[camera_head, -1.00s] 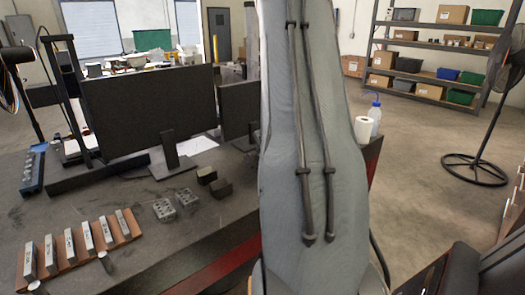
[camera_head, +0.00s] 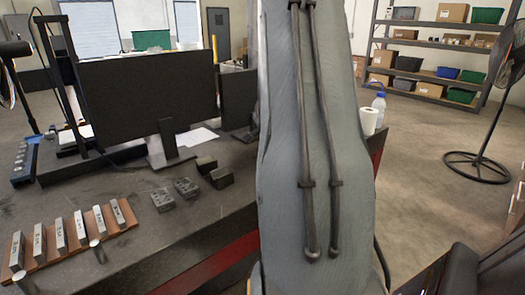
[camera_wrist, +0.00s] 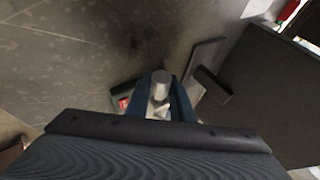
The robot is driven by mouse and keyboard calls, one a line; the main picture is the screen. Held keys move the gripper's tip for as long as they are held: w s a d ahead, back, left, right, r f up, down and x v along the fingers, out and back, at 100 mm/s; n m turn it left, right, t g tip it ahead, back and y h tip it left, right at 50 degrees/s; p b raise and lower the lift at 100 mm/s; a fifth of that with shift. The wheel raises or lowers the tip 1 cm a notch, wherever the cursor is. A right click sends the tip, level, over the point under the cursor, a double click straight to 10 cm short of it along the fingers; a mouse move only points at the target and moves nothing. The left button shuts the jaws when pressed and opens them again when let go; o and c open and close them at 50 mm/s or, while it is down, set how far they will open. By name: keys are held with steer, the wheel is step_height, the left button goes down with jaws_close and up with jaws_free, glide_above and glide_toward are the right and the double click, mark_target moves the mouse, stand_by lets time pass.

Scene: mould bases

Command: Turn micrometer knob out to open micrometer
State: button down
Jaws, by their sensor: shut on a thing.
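In the wrist view my gripper (camera_wrist: 165,106) points down over the dark grey worktop, its two blue fingers closed around a silver metal part. The round grey top of this part, apparently the micrometer knob (camera_wrist: 160,84), stands up between the fingertips. More bright metal shows just below it, between the fingers. A dark green piece with a small red patch (camera_wrist: 124,101) lies just left of the fingers; I cannot tell whether it belongs to the micrometer. The rest of the micrometer is hidden by my fingers and wrist. In the head view my arm blocks the gripper and the micrometer.
A monitor (camera_head: 146,100) stands on the workbench (camera_head: 110,205). A brown rack (camera_head: 75,250) with several metal bars lies at the near left. Small dark blocks (camera_head: 175,194) sit beside my arm. A white-and-blue bottle (camera_head: 379,110) stands at the bench's right end.

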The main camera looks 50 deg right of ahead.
steer(key=shift+w+b, duration=0.2)
steer(key=shift+b, duration=2.9)
steer(key=shift+a+r+n+g+y+b, duration=0.15)
steer(key=shift+a+n+g+y+b, duration=0.15)
steer(key=shift+a+g+b, duration=0.45)
steer(key=shift+d, duration=0.1)
steer(key=shift+w+d+g+b, duration=0.1)
steer(key=shift+g+b, duration=0.4)
steer(key=shift+g, duration=0.05)
steer(key=shift+g, duration=0.3)
steer(key=shift+n+g+b, duration=0.3)
steer(key=shift+n+g, duration=0.1)
steer(key=shift+g, duration=0.3)
steer(key=g+y+p, duration=0.1)
steer(key=g+p, duration=0.1)
steer(key=g, duration=0.2)
steer(key=shift+d+n, duration=0.15)
steer(key=shift+n, duration=0.25)
steer(key=shift+s+n+g, duration=0.2)
steer(key=shift+n+g, duration=0.2)
steer(key=shift+g, duration=1.3)
